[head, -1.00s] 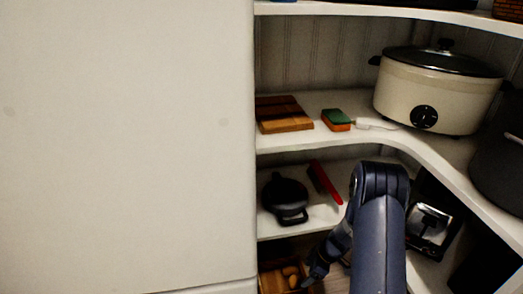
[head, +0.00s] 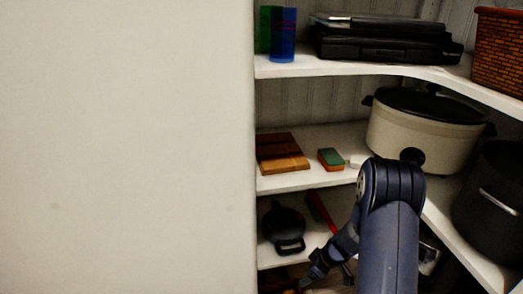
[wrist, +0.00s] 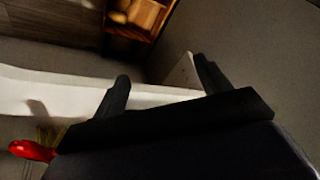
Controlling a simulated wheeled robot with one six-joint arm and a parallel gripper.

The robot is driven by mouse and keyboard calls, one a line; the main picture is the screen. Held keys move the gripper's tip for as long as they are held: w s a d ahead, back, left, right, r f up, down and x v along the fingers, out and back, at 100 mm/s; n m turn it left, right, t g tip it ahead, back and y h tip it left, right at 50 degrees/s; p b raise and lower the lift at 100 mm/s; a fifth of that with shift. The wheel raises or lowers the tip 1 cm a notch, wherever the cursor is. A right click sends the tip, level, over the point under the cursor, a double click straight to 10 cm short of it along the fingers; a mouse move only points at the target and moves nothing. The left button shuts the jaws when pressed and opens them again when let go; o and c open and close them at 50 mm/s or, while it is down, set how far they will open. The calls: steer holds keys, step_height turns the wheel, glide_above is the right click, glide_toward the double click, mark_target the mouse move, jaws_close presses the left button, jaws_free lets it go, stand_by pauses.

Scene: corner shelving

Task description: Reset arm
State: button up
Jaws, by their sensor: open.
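My gripper (head: 324,274) is low in the head view, in front of the lower shelves, beneath my dark blue arm. In the wrist view its two dark fingers (wrist: 160,69) are spread apart with nothing between them. They point across a white shelf edge (wrist: 60,92). No object touches the fingers as far as I can see.
A black pot (head: 284,226) and a red-handled tool (wrist: 33,151) are on the lower shelf. A wooden crate (wrist: 128,32) with rounded items sits below. Above are a cutting board (head: 282,153), a sponge (head: 331,159) and a slow cooker (head: 420,138). A white panel (head: 125,150) fills the left.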

steer(key=shift+m, duration=0.6)
steer(key=shift+r+p, duration=1.05)
steer(key=shift+r, duration=1.2)
steer(key=shift+s, duration=0.15)
